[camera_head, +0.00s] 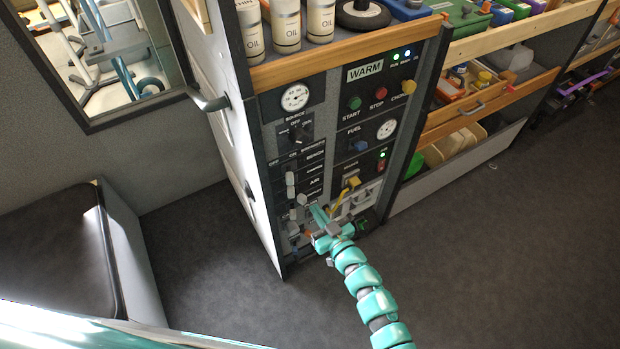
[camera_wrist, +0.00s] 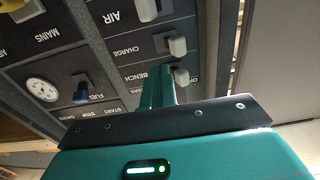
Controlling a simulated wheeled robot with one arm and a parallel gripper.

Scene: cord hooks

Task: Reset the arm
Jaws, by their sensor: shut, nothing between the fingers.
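My teal gripper (camera_head: 318,213) is at the lower part of the control panel (camera_head: 318,150), close in front of its lower switches. In the wrist view my gripper (camera_wrist: 158,88) is shut and empty. Its fingers are together and point at the panel, close to the BENCH and CHARGE switches. I cannot tell whether the fingertips touch the panel. My segmented teal arm (camera_head: 370,290) runs from the lower right of the head view up to the panel. A yellow connector (camera_head: 352,182) with a yellow cord sits on the panel just right of my gripper.
White oil bottles (camera_head: 286,22) stand on the wooden-edged top above the panel. Shelves with drawers and bins (camera_head: 470,100) are to the right. A dark-topped bench (camera_head: 60,255) is at the left. The dark floor (camera_head: 480,260) at the right is clear.

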